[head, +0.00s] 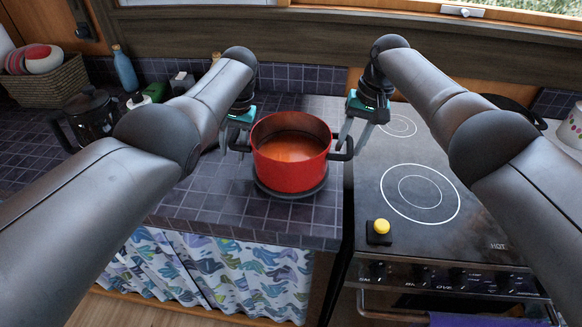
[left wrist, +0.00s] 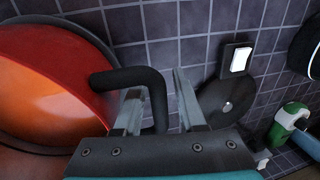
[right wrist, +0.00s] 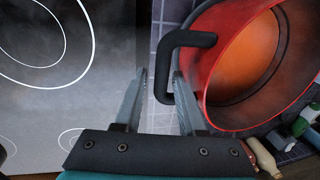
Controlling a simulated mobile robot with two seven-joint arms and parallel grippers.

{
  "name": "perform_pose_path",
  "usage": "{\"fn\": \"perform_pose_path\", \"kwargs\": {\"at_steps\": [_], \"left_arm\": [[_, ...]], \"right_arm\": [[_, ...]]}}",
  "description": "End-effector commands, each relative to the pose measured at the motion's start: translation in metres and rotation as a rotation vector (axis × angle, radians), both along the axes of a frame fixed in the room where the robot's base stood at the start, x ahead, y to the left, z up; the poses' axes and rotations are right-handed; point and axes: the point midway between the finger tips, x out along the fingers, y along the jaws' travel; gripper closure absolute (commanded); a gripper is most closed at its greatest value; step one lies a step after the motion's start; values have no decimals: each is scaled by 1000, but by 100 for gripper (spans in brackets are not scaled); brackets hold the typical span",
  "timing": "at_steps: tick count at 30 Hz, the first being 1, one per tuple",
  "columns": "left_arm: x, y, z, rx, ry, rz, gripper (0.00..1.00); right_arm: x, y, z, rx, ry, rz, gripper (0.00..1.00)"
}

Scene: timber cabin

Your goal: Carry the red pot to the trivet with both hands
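The red pot (head: 291,174), with orange-red contents, sits upright on the dark round trivet (head: 262,188) on the tiled counter. The trivet's rim shows around the pot's base. My left gripper (head: 236,140) is at the pot's left handle. In the left wrist view, its fingers (left wrist: 158,105) are apart, one on each side of the black handle (left wrist: 128,77), with gaps. My right gripper (head: 350,138) is at the right handle. In the right wrist view, its fingers (right wrist: 160,100) are spread either side of that handle (right wrist: 188,39), also with a gap.
The stove (head: 408,235) with ringed burners stands right of the counter, a yellow button (head: 381,227) at its near left corner. A dark kettle (head: 92,118), a blue bottle (head: 125,70) and a wicker basket (head: 48,88) stand at left. Counter in front of the pot is clear.

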Motion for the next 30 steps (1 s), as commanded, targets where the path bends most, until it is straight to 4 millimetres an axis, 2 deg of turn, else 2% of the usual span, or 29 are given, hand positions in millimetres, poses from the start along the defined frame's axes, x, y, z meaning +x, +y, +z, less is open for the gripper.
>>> {"fn": "perform_pose_path", "kwargs": {"at_steps": [2,11,17,21,27,30], "left_arm": [[0,0,0,0,-1,0,51],[0,-1,1,-1,-1,-1,51],[1,-4,14,-1,-4,-1,51],[0,-7,31,-1,-4,-1,51],[0,-16,79,-2,-6,-1,51],[-1,-20,96,-1,-4,-1,51]], "right_arm": [[0,0,0,1,0,1,51],[0,1,0,1,0,1,51],[0,1,0,1,0,1,51],[0,1,0,1,0,2,51],[0,1,0,2,0,1,51],[0,1,0,2,0,1,51]]}}
